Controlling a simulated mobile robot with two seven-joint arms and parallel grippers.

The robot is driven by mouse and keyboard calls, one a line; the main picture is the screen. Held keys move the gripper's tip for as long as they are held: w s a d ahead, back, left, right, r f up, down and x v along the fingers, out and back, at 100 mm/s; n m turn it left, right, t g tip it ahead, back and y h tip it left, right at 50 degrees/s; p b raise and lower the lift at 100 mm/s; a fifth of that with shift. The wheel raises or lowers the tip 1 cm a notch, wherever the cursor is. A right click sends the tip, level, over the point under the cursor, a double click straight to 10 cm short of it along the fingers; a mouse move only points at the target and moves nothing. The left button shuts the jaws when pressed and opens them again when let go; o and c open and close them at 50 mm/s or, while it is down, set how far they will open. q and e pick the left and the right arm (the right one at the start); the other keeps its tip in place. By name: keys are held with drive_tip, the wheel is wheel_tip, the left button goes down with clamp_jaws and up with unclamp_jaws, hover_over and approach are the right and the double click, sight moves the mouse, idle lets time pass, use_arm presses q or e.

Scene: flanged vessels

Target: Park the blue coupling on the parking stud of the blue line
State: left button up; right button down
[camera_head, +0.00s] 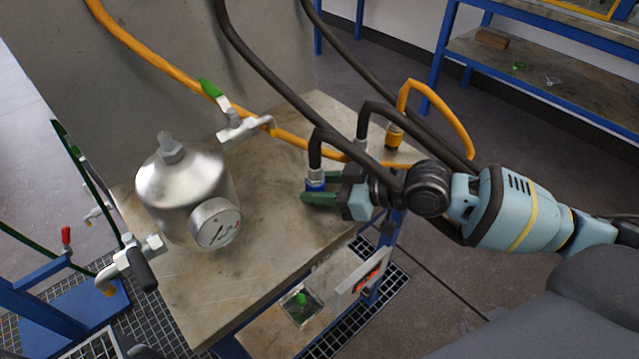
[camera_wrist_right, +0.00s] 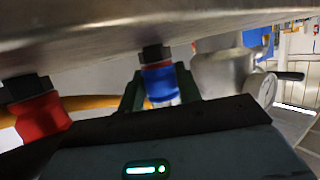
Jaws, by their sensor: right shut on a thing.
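The blue coupling (camera_head: 315,184) is at the end of a black hose loop, over the right part of the worktop (camera_head: 250,255). My right gripper (camera_head: 319,188) is shut on it, one green finger on each side. In the right wrist view the blue coupling (camera_wrist_right: 160,83) sits upright between the fingers (camera_wrist_right: 160,90), under a dark collar. Its lower end is hidden behind the gripper body, so I cannot tell whether it touches a stud. No parking stud can be made out. My left gripper is not in view.
A steel vessel (camera_head: 180,190) with a gauge (camera_head: 215,223) stands left on the worktop. An orange hose with a green-handled valve (camera_head: 240,125) runs behind. A red coupling (camera_wrist_right: 40,117) shows close by in the wrist view.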

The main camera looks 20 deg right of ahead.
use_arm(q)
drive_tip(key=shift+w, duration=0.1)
use_arm(e)
drive_tip(key=c, duration=0.9)
unclamp_jaws()
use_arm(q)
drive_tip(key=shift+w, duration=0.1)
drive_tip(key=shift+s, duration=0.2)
use_arm(e)
drive_tip(key=shift+s+d, duration=0.2)
drive_tip(key=shift+d, duration=0.1)
drive_tip(key=v, duration=0.5)
drive_tip(key=shift+s+d+r+b, duration=0.15)
drive_tip(key=shift+s+d+b, duration=0.05)
drive_tip(key=shift+b, duration=0.15)
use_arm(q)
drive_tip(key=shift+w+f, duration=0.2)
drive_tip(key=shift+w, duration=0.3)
use_arm(e)
drive_tip(key=shift+v, duration=0.75)
